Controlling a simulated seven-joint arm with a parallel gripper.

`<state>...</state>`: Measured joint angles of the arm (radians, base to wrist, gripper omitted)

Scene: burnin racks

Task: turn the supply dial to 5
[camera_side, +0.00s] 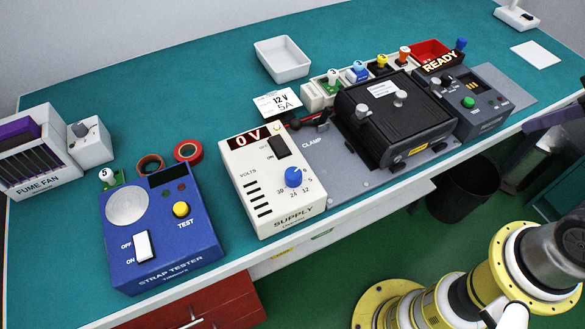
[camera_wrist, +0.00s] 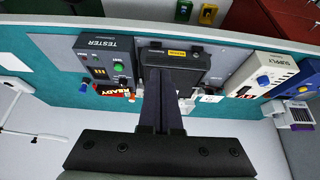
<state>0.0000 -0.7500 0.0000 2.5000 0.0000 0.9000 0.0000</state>
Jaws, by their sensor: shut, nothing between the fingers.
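The supply (camera_side: 262,215) is a white box in the side view with a red display reading "0 V" and a black switch (camera_side: 279,147). Its blue dial (camera_side: 293,177) sits on the front panel, with 5, 12, 24 and 30 printed around its lower side; I cannot tell exactly where the dial points. In the wrist view the supply (camera_wrist: 268,62) appears upside down at the right with the blue dial (camera_wrist: 263,80). My gripper (camera_wrist: 172,72) is shut and empty in the wrist view, left of the supply and apart from the dial.
The blue strap tester (camera_side: 160,235) stands left of the supply. Right of it are a clamp (camera_side: 311,121), a black box (camera_side: 395,112) and a grey tester (camera_side: 470,100) with a "READY" sign. A white tray (camera_side: 282,60) is farther back.

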